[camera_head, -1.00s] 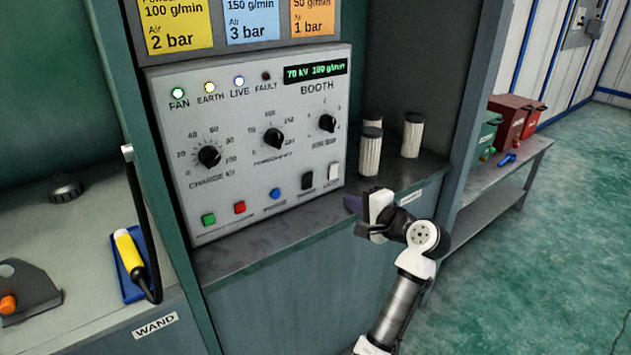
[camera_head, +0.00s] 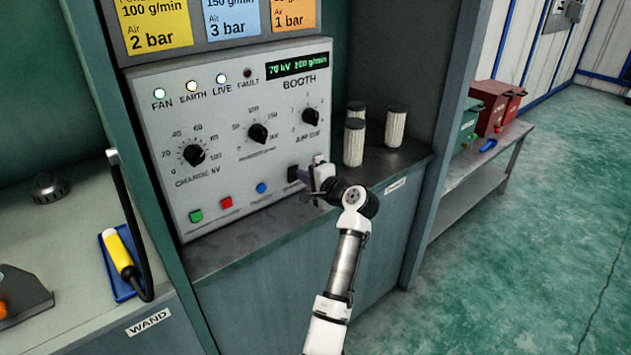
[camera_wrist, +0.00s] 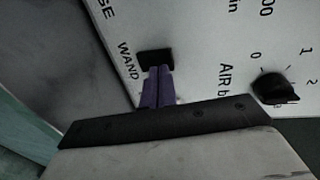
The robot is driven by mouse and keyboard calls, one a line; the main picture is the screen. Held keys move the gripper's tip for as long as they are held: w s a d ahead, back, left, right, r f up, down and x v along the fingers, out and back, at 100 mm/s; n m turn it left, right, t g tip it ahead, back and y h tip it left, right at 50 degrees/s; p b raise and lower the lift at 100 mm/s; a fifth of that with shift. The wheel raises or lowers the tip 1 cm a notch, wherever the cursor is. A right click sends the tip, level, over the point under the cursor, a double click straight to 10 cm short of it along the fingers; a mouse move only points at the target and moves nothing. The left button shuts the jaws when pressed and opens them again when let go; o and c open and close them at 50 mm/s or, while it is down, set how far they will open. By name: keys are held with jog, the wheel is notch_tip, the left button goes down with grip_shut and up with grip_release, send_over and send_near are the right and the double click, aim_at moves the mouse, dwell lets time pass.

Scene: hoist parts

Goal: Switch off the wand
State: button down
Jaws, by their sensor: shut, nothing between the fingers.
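The booth panel (camera_head: 225,150) carries a black rocker switch (camera_head: 293,173), partly hidden by my gripper (camera_head: 305,188) in the head view. In the wrist view the switch (camera_wrist: 155,57) is labelled WAND. My gripper's purple fingers (camera_wrist: 158,72) are shut and empty. Their tips overlap the switch's lower edge there; I cannot tell whether they touch it. The yellow wand (camera_head: 121,256) lies on a blue holder (camera_head: 107,265) on the left bench, with a dark hose beside it.
The panel has green (camera_head: 196,216), red (camera_head: 226,203) and blue (camera_head: 261,188) buttons and several dials. The AIR dial (camera_wrist: 275,88) is right of my fingers in the wrist view. White ribbed cylinders (camera_head: 354,143) stand on the shelf right of the panel.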

jog(key=shift+w+a, duration=0.3)
jog(key=shift+w, duration=0.1)
jog(key=shift+r, duration=0.15)
jog(key=shift+w+a+r+g+p, duration=0.15)
jog(key=shift+w+r+g+p, duration=0.15)
jog(key=shift+p, duration=0.9)
jog(key=shift+s+f+b, duration=0.1)
jog(key=shift+f+b, duration=0.2)
jog(key=shift+b, duration=0.1)
